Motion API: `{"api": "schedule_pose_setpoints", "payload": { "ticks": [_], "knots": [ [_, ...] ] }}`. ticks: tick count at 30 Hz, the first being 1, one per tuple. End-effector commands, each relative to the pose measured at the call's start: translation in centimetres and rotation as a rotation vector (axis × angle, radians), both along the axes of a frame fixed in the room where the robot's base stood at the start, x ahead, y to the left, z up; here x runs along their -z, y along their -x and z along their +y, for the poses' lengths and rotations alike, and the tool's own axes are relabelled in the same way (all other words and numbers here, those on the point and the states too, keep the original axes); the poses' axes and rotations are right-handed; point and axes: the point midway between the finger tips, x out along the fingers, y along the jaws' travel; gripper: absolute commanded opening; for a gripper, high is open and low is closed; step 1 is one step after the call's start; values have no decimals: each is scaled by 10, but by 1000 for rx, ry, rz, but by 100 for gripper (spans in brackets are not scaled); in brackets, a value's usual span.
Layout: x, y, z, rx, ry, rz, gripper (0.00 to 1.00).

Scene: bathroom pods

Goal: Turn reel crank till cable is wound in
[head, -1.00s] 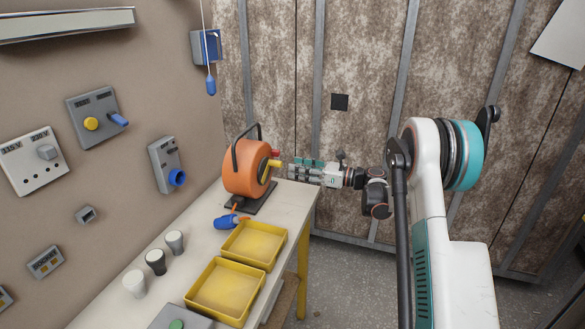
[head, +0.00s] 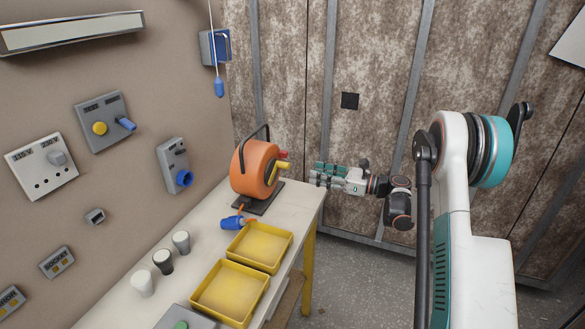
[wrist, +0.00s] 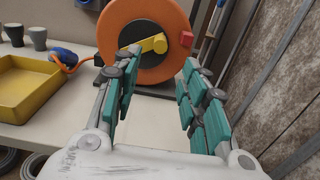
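The orange cable reel (head: 254,165) stands upright on a dark base at the far end of the bench, with a black carry handle over it. A short orange cable end with a blue plug (head: 232,222) lies on the bench beside the reel base. My gripper (head: 314,172) is right of the crank, apart from it. In the wrist view its teal-padded fingers (wrist: 152,75) are open and empty.
A red knob (wrist: 186,38) sits on the reel's rim, close to the crank. Two yellow trays (head: 262,246) and several cups (head: 163,261) occupy the bench (head: 297,204). Wall switches are at left. Open floor (head: 350,275) lies right of the bench.

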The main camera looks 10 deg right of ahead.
Motion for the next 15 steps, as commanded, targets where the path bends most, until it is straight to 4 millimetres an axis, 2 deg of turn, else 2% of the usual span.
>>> {"api": "schedule_pose_setpoints", "payload": {
  "ticks": [9,15],
  "knots": [
    [2,-37,52,-3,0,0,40],
    [1,-54,74,-2,0,0,40]
  ]
}}
